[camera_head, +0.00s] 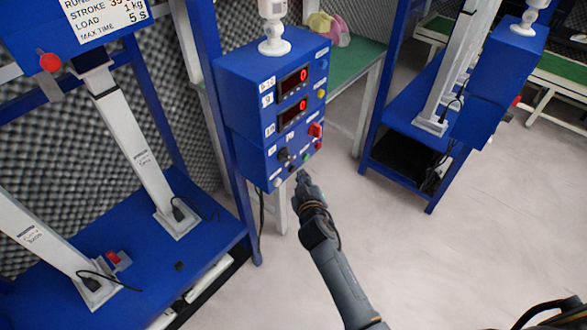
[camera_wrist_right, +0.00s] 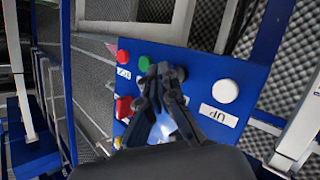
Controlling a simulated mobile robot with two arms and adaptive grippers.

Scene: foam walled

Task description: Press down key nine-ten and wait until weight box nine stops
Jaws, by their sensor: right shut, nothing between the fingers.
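The blue control box (camera_head: 250,105) hangs at the centre of the head view, with labels 9-10, 9 and 10 and two red displays reading 0. Its lower part has dark knobs (camera_head: 284,154), a red switch (camera_head: 315,130) and small buttons. Which control is key nine-ten, and which part is weight box nine, I cannot tell. My right gripper (camera_head: 303,178) is shut and empty close to the box's lower edge. In the right wrist view its fingertips (camera_wrist_right: 163,72) are in front of the panel, between a green button (camera_wrist_right: 144,62) and a white button (camera_wrist_right: 225,90) labelled UP; contact is unclear.
At left, a blue test stand (camera_head: 215,225) carries white columns (camera_head: 135,145) and a red switch (camera_head: 113,257). A similar stand (camera_head: 400,115) is at right. A green-topped table (camera_head: 350,70) stands behind the box. The pale floor (camera_head: 450,240) is clear.

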